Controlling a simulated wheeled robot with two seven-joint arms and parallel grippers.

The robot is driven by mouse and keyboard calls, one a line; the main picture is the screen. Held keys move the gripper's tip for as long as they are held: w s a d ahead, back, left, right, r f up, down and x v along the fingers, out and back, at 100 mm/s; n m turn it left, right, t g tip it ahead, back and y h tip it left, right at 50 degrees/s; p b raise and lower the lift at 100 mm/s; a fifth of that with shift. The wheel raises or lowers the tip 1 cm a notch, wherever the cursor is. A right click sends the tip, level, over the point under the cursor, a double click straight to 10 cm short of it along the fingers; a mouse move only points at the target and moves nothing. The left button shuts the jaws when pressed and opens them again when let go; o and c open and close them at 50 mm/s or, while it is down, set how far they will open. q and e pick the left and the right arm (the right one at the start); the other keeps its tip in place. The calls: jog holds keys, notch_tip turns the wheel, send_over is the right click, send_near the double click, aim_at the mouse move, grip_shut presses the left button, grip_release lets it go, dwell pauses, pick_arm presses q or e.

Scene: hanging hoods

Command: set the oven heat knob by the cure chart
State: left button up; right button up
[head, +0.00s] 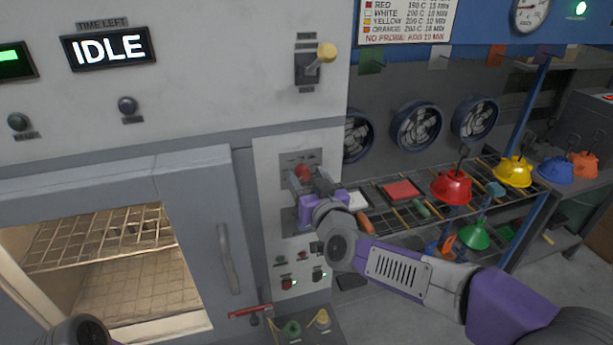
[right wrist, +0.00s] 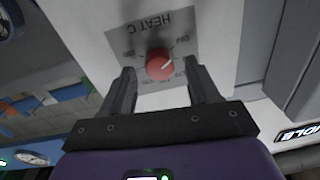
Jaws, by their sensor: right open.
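The red heat knob (right wrist: 159,65) sits on a grey plate marked "HEAT C" (right wrist: 158,22), upside down in the right wrist view. A pale pointer line on the knob aims to the upper right there; the small dial numbers are too blurred to read surely. In the head view the knob (head: 303,171) is partly hidden by my right gripper (head: 304,182). My right gripper is open, with its fingers either side of the knob and a gap visible to each. The cure chart (head: 408,20) lists colours with temperatures and minutes; its top is cut off. My left gripper is out of view.
The oven door (head: 205,230) has a vertical handle (head: 228,258). The display (head: 108,48) reads "IDLE". A rack holds red (head: 452,187) and yellow (head: 513,171) hoods at right.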

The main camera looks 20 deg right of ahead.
jog(key=shift+w, duration=0.5)
jog(key=c, duration=1)
